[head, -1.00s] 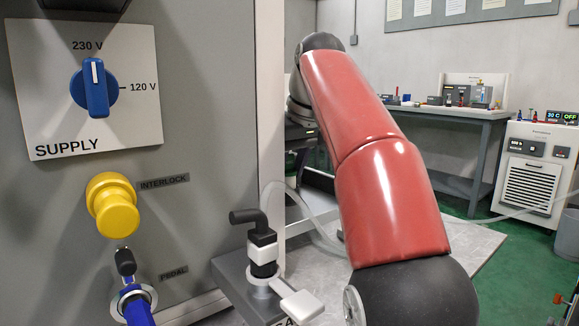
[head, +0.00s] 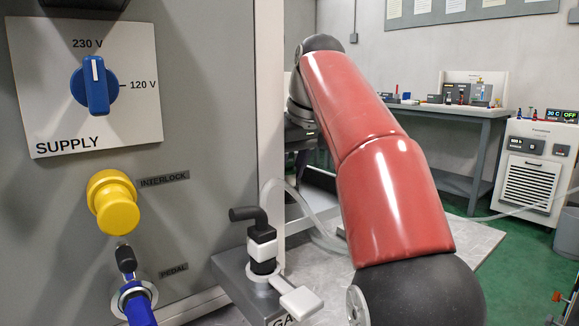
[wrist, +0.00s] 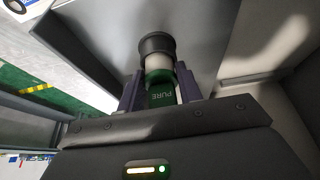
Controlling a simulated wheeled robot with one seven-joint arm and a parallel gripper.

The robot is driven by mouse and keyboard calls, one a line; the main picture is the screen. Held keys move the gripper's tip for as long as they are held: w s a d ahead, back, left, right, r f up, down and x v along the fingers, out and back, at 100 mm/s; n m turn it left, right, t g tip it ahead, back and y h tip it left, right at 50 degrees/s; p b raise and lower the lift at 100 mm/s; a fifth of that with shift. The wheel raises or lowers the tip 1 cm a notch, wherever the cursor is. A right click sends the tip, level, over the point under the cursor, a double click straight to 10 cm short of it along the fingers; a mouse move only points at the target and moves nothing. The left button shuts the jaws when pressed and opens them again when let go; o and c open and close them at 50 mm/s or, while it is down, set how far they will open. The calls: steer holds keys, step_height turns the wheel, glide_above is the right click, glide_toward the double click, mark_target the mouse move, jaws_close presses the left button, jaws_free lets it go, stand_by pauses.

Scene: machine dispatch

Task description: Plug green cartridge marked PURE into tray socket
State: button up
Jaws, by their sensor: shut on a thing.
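My gripper (wrist: 160,88) shows in the wrist view, its two purple fingers shut on the green cartridge (wrist: 161,98). The word PURE shows upside down on the cartridge's green face. Beyond the fingers are a green rim, a pale section and a dark round ring (wrist: 156,42). I cannot tell whether that ring is part of the cartridge or of a socket. A grey flat surface lies beyond it. No tray socket can be made out for certain. The gripper is out of the head view, where only my red arm shows.
In the head view, a grey panel at left carries a blue supply knob (head: 95,85), a yellow interlock button (head: 112,203) and a blue pedal plug (head: 137,303). A black-handled valve (head: 262,245) stands beside it. In the wrist view, grey walls stand close at the right.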

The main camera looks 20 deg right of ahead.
steer(key=shift+w+f, duration=0.1)
steer(key=shift+f, duration=0.5)
stand_by(0.3)
steer(key=o, duration=1.6)
steer(key=shift+r+p, duration=3.05)
steer(key=shift+r, duration=0.2)
